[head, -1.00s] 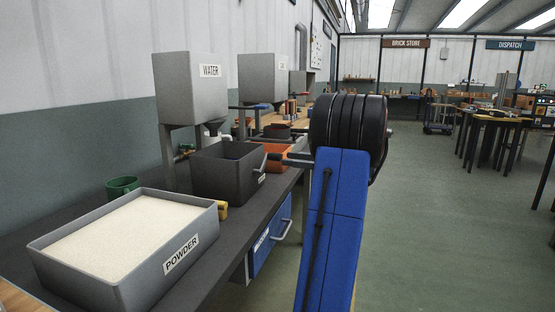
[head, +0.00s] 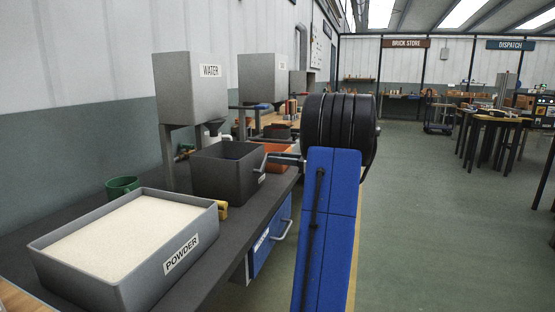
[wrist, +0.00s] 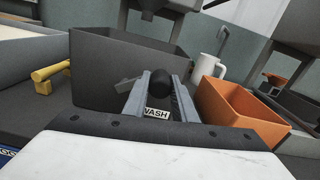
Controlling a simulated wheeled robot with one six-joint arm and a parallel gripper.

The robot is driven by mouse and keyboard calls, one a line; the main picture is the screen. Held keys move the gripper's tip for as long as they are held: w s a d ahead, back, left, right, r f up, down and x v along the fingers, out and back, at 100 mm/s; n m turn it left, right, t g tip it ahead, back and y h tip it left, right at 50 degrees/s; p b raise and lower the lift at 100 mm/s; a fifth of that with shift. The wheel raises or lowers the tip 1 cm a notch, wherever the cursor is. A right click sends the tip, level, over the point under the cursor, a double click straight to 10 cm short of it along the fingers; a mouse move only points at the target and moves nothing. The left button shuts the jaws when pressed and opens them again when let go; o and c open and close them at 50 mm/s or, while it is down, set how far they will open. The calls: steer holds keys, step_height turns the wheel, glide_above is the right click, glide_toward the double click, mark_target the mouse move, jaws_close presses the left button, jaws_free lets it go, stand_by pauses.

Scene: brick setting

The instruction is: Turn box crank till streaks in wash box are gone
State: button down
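The wash box (head: 222,176) is a dark grey open box on the bench. In the wrist view the wash box (wrist: 92,75) stands close ahead with a WASH label on its front. Its crank (head: 262,168) sticks out of the front wall. The crank's black knob (wrist: 160,83) lies between my fingertips. My gripper (wrist: 160,90) has its two grey fingers apart, one each side of the knob; I cannot see clear contact. In the head view my gripper (head: 276,159) reaches left to the crank. The inside of the wash box is mostly hidden, and I make out no streaks.
An orange box (wrist: 240,112) is close to the right of my gripper. A water tank (head: 190,90) stands behind the wash box. A green cup (head: 122,187) is by the wall.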

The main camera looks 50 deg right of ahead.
steer(key=shift+r, duration=0.1)
steer(key=n, duration=0.1)
steer(key=a+r+n, duration=0.1)
steer(key=shift+s+r+n, duration=0.1)
steer(key=shift+s+n, duration=0.15)
steer(key=shift+n, duration=0.15)
steer(key=s+a+n, duration=0.2)
steer(key=a+n, duration=0.3)
steer(key=n, duration=0.4)
steer(key=s+a+f+n, duration=0.1)
steer(key=a+n, duration=0.4)
steer(key=n, duration=0.5)
steer(key=shift+s+a, duration=0.15)
steer(key=shift+s, duration=0.45)
steer(key=shift+f+n, duration=0.1)
steer(key=shift+n, duration=0.2)
steer(key=c, duration=1.5)
jaws_free()
steer(key=shift+o, duration=0.2)
